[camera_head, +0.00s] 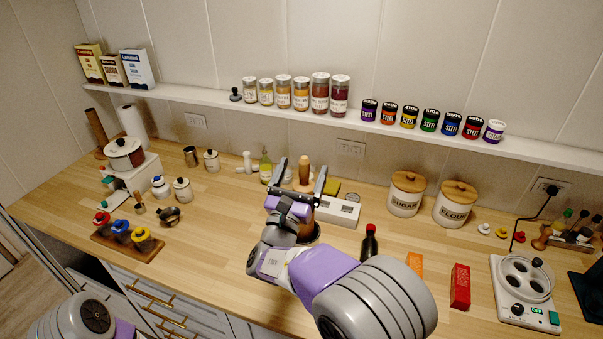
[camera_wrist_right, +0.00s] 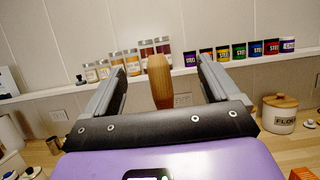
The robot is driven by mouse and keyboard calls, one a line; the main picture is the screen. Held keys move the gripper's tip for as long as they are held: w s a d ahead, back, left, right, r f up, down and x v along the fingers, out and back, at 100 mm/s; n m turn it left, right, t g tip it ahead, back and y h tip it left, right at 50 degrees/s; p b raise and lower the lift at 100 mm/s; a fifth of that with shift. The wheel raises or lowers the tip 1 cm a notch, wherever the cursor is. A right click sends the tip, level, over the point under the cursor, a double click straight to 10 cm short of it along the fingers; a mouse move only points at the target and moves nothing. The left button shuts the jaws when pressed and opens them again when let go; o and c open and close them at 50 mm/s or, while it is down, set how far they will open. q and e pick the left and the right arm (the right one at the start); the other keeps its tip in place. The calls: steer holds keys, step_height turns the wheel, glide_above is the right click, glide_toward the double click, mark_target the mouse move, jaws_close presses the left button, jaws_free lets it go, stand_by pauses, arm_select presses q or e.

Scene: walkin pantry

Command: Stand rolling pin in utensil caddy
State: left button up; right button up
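The wooden piece that I take for the rolling pin (camera_head: 305,172) stands roughly upright, its rounded end up. It also shows in the right wrist view (camera_wrist_right: 160,82). My right gripper (camera_head: 301,170) is open, with one finger on each side of the pin and a visible gap to it on both sides in the wrist view. The pin's lower part is hidden by my gripper. A dark round rim (camera_head: 316,233) shows partly behind my right wrist; I cannot tell if it is the utensil caddy. My left gripper is out of view; only part of that arm shows at lower left.
A white box (camera_head: 340,212) stands right of my right gripper, a dark bottle (camera_head: 370,243) nearer. The sugar canister (camera_head: 406,195) and flour canister (camera_head: 454,204) stand further right. A shelf (camera_head: 205,97) with jars runs along the wall.

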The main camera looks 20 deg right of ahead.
steer(key=shift+f, duration=0.15)
steer(key=shift+s+a+f, duration=0.1)
steer(key=shift+s+a, duration=0.1)
steer(key=shift+s, duration=0.05)
steer(key=v, duration=0.6)
steer(key=shift+s+a, duration=0.2)
steer(key=shift+s, duration=0.15)
stand_by(0.4)
